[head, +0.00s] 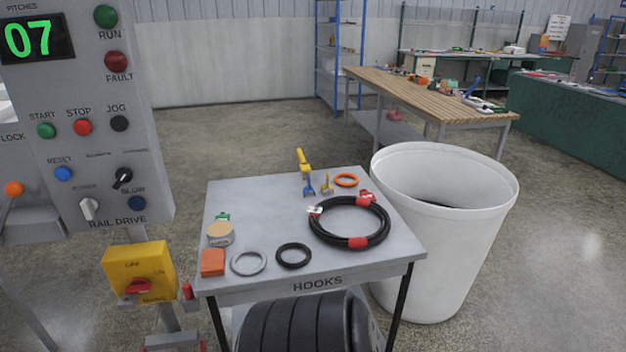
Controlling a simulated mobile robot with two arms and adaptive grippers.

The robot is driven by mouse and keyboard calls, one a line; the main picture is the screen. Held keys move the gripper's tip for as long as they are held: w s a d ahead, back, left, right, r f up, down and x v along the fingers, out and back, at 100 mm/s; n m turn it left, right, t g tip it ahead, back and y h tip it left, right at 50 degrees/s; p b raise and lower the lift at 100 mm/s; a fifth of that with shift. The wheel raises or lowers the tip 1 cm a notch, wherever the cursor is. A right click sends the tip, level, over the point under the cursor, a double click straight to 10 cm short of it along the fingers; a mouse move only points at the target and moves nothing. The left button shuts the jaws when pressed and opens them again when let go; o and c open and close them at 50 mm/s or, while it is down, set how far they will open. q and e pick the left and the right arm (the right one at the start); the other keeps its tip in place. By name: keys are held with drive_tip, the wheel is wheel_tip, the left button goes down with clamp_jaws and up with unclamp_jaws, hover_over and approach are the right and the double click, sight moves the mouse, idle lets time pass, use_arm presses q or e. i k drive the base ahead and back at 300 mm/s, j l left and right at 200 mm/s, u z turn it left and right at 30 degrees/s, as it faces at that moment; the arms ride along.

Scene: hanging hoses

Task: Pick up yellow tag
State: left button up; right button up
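A small yellow item (327,184), too small to tell for sure whether it is a tag, lies near the back edge of the grey table (225,200). It is between a tool with a yellow handle (303,162) and blue head on its left and an orange ring (346,180) on its right. Neither of my grippers shows in the head view.
The table also holds a black hose loop (325,237) with red bands, a black ring (293,256), a grey ring (249,263), an orange block (213,262) and a round tin (220,234). A white bin (430,270) stands close on the right, a control panel (90,170) on the left.

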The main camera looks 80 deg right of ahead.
sight(327, 185)
drive_tip(key=z, duration=2.85)
drive_tip(key=i+u, duration=0.1)
